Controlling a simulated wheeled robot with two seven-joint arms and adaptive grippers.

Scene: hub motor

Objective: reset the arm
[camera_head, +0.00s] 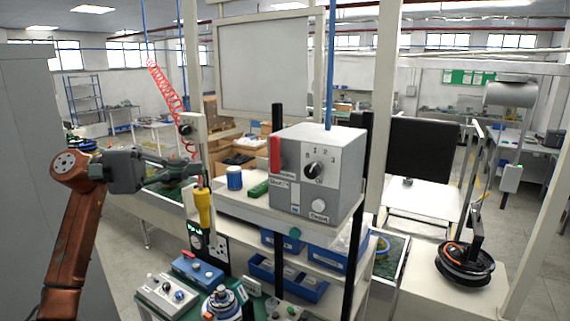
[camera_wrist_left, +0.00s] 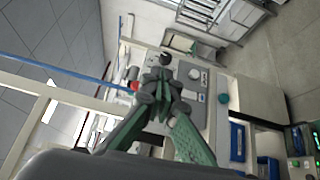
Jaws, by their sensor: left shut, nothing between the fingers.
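My left arm comes in from the left in the head view, orange-brown with a dark grey gripper (camera_head: 192,168) pointing right. The gripper is raised above the bench, with its tips close together and nothing held. In the left wrist view its green-grey fingers (camera_wrist_left: 163,85) meet at the tips, in front of the grey control box. A yellow-handled tool (camera_head: 203,208) stands just below the fingertips in the head view; I cannot tell whether they touch. My right gripper is not in view.
A grey control box (camera_head: 318,172) with a dial stands on a white shelf, beside a blue cylinder (camera_head: 234,178). Blue bins (camera_head: 288,277) sit below. A red coiled hose (camera_head: 170,100) hangs behind the gripper. A black round hub part (camera_head: 465,265) lies on the right bench.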

